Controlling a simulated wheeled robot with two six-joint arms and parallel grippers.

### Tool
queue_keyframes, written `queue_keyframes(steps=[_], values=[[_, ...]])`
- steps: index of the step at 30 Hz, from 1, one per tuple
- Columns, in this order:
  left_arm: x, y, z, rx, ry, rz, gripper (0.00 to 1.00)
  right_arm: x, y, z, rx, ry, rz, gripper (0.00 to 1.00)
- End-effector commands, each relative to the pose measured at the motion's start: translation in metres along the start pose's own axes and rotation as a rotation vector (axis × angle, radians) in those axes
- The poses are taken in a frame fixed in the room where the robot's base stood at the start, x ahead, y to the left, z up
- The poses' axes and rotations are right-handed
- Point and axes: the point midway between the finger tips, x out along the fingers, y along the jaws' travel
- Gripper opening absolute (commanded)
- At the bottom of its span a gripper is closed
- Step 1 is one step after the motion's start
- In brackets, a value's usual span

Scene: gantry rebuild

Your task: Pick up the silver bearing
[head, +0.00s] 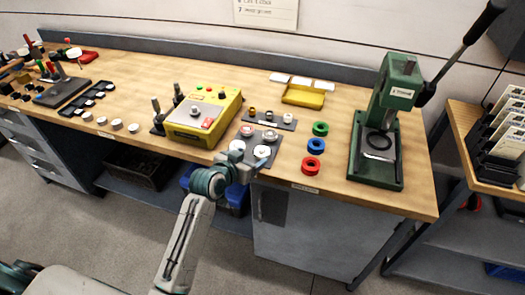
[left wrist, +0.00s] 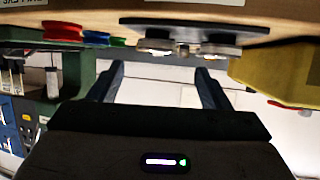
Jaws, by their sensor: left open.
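Several round silver and white parts sit on a grey plate (head: 250,147) near the bench's front edge. A silver bearing (head: 270,136) is at the back right of the plate, with another silver ring-shaped part (head: 247,130) to its left. In the left wrist view, which is upside down, two silver round parts (left wrist: 158,46) (left wrist: 218,50) show on the plate (left wrist: 190,30). My left gripper (head: 256,162) is at the plate's front edge, partly covering it. Its fingers (left wrist: 160,84) are open with nothing between them. My right gripper is not in view.
A yellow fixture box (head: 205,115) stands left of the plate. Green (head: 320,128), blue (head: 316,145) and red (head: 310,165) rings lie to its right. A green press (head: 385,130) stands further right.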

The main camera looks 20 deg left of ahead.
Motion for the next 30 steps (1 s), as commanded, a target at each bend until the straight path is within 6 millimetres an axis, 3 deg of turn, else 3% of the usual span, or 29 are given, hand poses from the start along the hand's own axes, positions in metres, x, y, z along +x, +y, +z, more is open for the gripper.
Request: queue_keyframes(steps=[14,23,30], values=[[0.050,0.006,0.002,-0.001,-0.002,0.000,0.71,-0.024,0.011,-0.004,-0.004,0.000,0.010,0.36],[0.055,0.006,0.004,0.001,-0.001,-0.001,0.71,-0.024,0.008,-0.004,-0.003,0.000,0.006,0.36],[0.054,0.006,0.004,0.000,-0.001,-0.001,0.26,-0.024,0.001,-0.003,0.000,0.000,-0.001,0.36]])
